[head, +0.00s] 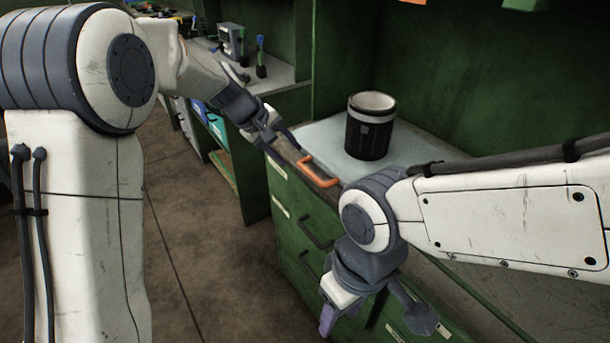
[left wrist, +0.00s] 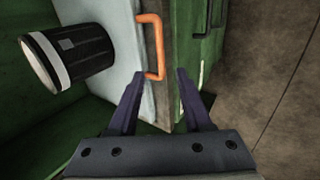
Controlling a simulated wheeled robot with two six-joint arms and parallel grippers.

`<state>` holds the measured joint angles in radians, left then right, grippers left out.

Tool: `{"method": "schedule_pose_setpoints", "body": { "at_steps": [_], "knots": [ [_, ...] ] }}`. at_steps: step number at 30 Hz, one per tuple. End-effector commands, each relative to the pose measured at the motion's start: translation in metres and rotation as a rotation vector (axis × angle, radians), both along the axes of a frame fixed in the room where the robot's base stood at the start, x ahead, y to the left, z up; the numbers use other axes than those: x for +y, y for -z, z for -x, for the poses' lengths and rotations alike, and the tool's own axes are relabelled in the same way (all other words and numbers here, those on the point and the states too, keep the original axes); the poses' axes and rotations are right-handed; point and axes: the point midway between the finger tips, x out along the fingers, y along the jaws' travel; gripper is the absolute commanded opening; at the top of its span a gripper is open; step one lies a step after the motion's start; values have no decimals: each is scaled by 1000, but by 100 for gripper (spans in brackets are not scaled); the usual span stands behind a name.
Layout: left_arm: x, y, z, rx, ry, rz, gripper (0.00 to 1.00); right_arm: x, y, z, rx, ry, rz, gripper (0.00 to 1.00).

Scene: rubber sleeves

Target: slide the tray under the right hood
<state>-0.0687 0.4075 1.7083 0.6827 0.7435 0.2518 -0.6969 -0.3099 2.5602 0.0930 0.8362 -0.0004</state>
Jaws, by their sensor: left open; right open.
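The pale grey tray (head: 412,150) lies on a green cabinet, with an orange handle (head: 318,172) at its front edge. A black canister with a light rim (head: 371,128) stands upright on it. In the head view my left gripper (head: 284,150) is beside the handle's left end. My right gripper (head: 374,318) is open and empty, low in front of the cabinet drawers. Green walls of a bay (head: 470,75) rise behind the tray; which one is the right hood is unclear.
The green cabinet drawers (head: 300,232) have dark handles. A bench at the back left holds a grey device (head: 231,40) and small bottles. A green post (head: 305,60) divides the bays. The brown floor (head: 200,240) is clear at front left.

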Motion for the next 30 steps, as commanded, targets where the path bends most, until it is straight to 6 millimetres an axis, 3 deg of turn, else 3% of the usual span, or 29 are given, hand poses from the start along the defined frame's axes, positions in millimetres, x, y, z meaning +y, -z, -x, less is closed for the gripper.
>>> {"method": "schedule_pose_setpoints", "body": {
  "at_steps": [15,29,30],
  "knots": [
    [-38,71,-27,3,1,-1,50,0,2,0,-1,0,-1,50],
    [-45,82,-32,0,2,-1,50,0,2,0,0,0,0,50],
    [-45,82,-32,0,2,-1,38,0,2,0,0,0,0,50]
  ]
}}
